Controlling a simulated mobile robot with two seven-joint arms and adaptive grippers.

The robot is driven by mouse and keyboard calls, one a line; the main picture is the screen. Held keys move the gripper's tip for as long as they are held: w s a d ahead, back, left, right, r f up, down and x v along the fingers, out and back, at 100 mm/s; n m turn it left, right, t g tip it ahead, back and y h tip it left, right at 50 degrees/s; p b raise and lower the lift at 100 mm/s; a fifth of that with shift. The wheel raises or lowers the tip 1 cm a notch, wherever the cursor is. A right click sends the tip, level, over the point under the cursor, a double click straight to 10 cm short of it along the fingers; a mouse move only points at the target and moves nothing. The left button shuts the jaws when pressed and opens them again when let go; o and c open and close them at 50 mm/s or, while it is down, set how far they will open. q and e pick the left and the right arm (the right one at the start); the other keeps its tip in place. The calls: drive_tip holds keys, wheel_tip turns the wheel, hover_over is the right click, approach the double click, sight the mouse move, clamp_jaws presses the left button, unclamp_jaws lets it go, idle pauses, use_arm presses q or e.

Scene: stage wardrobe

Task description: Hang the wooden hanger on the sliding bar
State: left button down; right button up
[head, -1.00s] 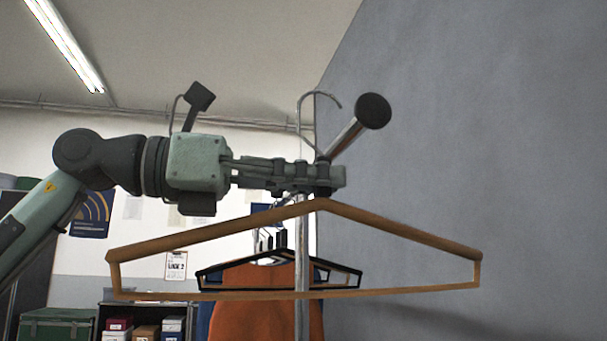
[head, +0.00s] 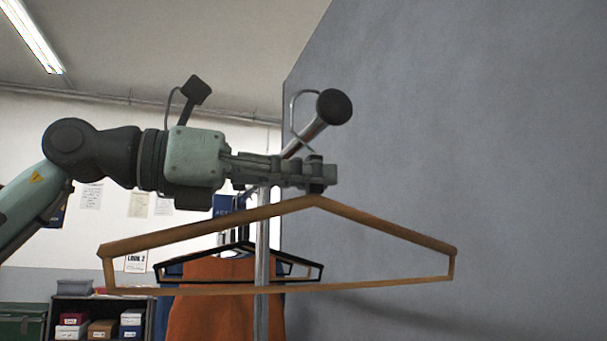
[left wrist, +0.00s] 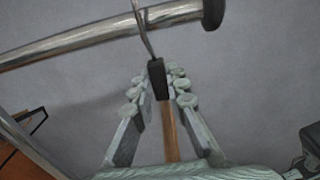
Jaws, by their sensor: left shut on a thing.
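The wooden hanger (head: 185,236) hangs level below my left gripper (head: 322,172), which is shut on it at the neck. In the left wrist view the fingers (left wrist: 158,88) close on either side of its black collar (left wrist: 158,78). The metal hook (head: 291,112) rises above the fingers. The sliding bar (head: 305,137) is a chrome tube with a black end cap (head: 334,106). In the head view the cap overlaps the hook's open side. In the left wrist view the hook wire (left wrist: 145,35) crosses the bar (left wrist: 75,40) near its cap. I cannot tell whether they touch.
A black hanger (head: 240,250) and an orange garment (head: 210,295) hang behind, near an upright metal post (head: 262,240). A grey wall (head: 450,130) stands at the right. Shelves with boxes (head: 102,328) are at the lower left.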

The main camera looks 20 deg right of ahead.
sight(308, 205)
use_arm(q)
drive_tip(key=shift+f, duration=0.2)
drive_tip(key=shift+f+b, duration=1.35)
drive_tip(key=shift+f, duration=0.15)
drive_tip(key=c, duration=1.4)
unclamp_jaws()
drive_tip(key=shift+c, duration=0.2)
drive_tip(key=a, duration=1.2)
drive_tip(key=shift+s, duration=0.15)
